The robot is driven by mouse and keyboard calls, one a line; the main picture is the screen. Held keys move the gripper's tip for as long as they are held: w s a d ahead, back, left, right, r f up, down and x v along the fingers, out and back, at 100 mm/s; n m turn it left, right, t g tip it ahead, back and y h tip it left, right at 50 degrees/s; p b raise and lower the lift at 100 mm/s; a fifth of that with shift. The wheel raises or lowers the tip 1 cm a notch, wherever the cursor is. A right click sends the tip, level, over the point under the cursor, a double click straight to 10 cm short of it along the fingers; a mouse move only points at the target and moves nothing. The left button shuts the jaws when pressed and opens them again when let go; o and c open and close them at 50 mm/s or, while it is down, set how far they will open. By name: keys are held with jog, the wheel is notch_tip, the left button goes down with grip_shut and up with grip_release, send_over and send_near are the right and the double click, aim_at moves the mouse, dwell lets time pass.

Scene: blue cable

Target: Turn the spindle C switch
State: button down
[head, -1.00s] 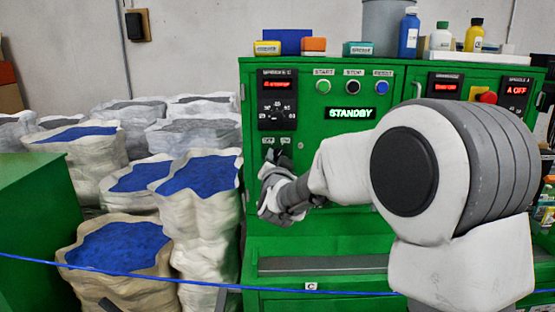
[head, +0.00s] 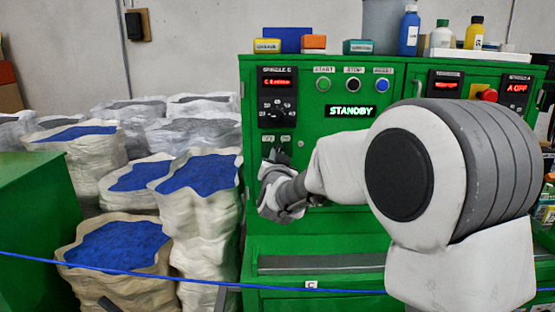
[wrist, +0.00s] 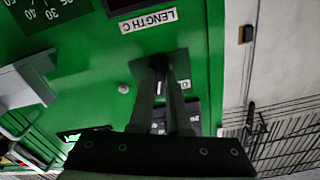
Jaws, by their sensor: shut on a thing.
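The spindle C control panel (head: 277,97), dark with a red display, is on the green cabinet at left in the head view. Small label plates (head: 268,139) sit below it. My gripper (head: 277,156) is just beneath these plates, against the cabinet face. In the wrist view, which is upside down, my gripper's fingers (wrist: 160,66) converge on a small dark part between the LENGTH C label (wrist: 149,20) and the dark panel. They are shut on it; by its place it is the spindle C switch. The fingers mostly hide it, so its angle cannot be told.
A blue cable (head: 130,271) runs across the front, low down. Sacks of blue material (head: 199,176) stand close at left. Bottles (head: 409,32) and small boxes stand on the cabinet top. The STANDBY sign (head: 351,112) is lit.

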jog(key=shift+n, duration=4.9)
jog(key=c, duration=0.9)
grip_release()
jog(key=s, duration=1.7)
jog(key=shift+s, duration=0.2)
